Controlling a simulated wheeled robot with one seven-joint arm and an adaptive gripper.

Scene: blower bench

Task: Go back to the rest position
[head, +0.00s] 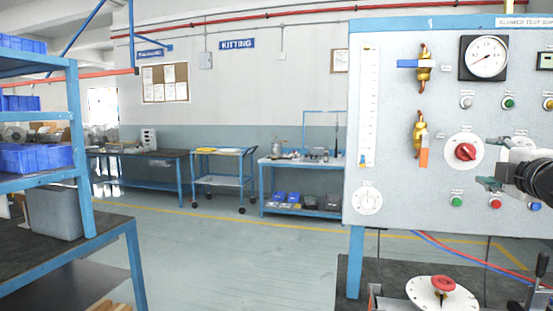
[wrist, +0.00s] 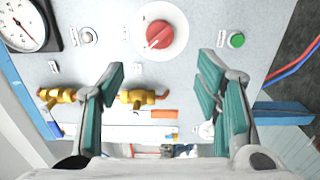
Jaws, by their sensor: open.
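My gripper (head: 490,172) is in front of the grey test panel (head: 400,205) at the right of the head view. In the wrist view my gripper (wrist: 160,85) is open, with its two teal-padded fingers wide apart and nothing between the pads. A red knob (head: 465,152) on a white round dial sits just left of my gripper in the head view. The red knob (wrist: 158,35) shows beyond the fingertips in the wrist view, apart from them.
The panel carries brass valves with a blue handle (head: 407,63) and an orange handle (head: 424,157), a gauge (head: 484,57) and push buttons. A blue shelf (head: 78,130) is at the left. The floor (head: 230,260) between is clear.

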